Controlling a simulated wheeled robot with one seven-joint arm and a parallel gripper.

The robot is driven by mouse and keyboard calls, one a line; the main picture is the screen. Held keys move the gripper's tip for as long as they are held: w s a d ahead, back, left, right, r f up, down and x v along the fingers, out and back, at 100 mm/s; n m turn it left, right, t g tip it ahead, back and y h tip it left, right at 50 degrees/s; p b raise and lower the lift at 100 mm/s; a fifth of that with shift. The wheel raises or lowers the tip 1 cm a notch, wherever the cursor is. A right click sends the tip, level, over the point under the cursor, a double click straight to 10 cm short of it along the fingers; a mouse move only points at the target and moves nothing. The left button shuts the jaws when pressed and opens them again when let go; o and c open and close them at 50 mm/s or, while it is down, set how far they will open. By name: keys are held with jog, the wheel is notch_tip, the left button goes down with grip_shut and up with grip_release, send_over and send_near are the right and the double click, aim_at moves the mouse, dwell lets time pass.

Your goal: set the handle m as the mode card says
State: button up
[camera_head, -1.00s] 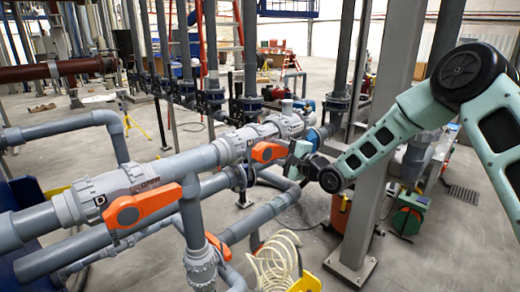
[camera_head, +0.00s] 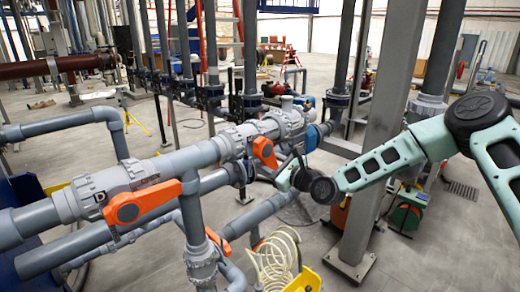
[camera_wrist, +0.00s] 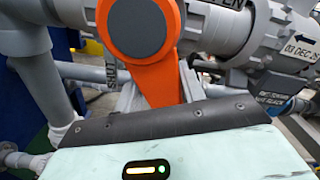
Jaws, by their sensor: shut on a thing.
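An orange lever handle (camera_head: 264,151) sits on the grey valve in the middle of the pipe, its arm pointing down and slightly right. In the wrist view the same handle (camera_wrist: 150,55) shows its round grey hub, with its orange arm running down between my fingers. My gripper (camera_head: 284,177) is shut on the lower part of that arm; it also shows in the wrist view (camera_wrist: 160,92). A second orange handle (camera_head: 142,203) lies along the pipe on the nearer valve, beside a tag with "D". I cannot read the letter m anywhere, and I see no mode card.
A third orange handle (camera_head: 217,243) is on a lower pipe. A grey steel column (camera_head: 383,120) stands right of the valve, behind my arm. A coiled cream hose (camera_head: 273,262) and yellow bin (camera_head: 303,281) are below.

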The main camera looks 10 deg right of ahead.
jog(key=a+m, duration=0.1)
jog(key=s+f+m, duration=0.1)
jog(key=m, duration=0.1)
jog(key=shift+s+a+f+b, duration=0.15)
jog(key=shift+s+a+b, duration=0.1)
jog(key=shift+a+b, duration=0.15)
jog(key=m, duration=0.1)
jog(key=a+m, duration=0.1)
jog(key=shift+s+m, duration=0.3)
jog(key=o, duration=1.1)
jog(key=shift+r, duration=0.25)
jog(key=shift+b+v, duration=0.4)
jog(key=shift+v, duration=3.1)
jog(key=shift+w+d+r, duration=0.1)
jog(key=shift+w+d, duration=0.05)
